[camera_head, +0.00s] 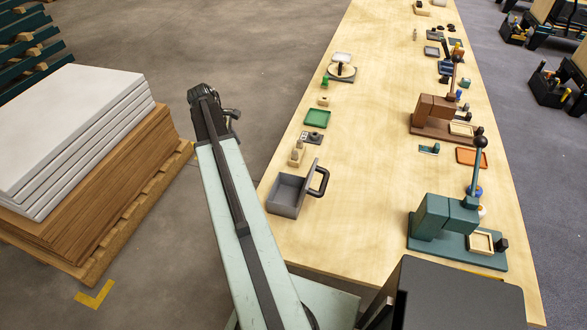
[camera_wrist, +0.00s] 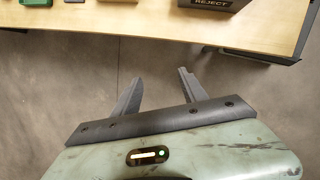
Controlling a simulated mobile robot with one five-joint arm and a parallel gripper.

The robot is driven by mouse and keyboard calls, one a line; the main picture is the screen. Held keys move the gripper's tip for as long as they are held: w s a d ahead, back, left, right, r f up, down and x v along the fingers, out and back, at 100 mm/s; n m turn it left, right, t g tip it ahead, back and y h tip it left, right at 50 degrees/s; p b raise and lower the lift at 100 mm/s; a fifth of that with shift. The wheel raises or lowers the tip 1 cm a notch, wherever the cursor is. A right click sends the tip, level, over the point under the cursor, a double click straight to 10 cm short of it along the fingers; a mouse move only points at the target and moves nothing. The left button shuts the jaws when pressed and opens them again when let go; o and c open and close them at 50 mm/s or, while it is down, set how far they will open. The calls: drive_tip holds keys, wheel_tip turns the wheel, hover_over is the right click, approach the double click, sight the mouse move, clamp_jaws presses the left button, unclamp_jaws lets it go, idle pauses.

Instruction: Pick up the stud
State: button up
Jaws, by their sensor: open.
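I cannot make out for certain which thing is the stud. Small pieces along the near-left table edge in the head view include a wooden block with a peg (camera_head: 297,153), a dark plate with a round knob (camera_head: 312,138), and a small wooden block (camera_head: 323,101). My gripper (camera_wrist: 160,76) is open and empty in the wrist view, its two fingers apart over bare floor beside the table edge. In the head view my gripper (camera_head: 231,114) is at the far end of my raised arm, left of the table.
The long wooden table (camera_head: 368,160) carries a grey handled box (camera_head: 287,195), a green tray (camera_head: 317,118), a teal press (camera_head: 445,222) and a brown press (camera_head: 434,112). A REJECT box (camera_wrist: 212,4) shows in the wrist view. Stacked boards (camera_head: 75,140) stand left; floor between is clear.

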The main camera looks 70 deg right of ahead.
drive_tip(key=n+g+b, duration=0.1)
drive_tip(key=g+b, duration=0.1)
approach(294, 152)
drive_tip(key=s+f, duration=0.1)
drive_tip(key=shift+t, duration=0.3)
drive_tip(key=b+x, duration=0.7)
drive_tip(key=x, duration=0.1)
drive_tip(key=shift+f, duration=0.2)
drive_tip(key=shift+r, duration=0.25)
clamp_jaws()
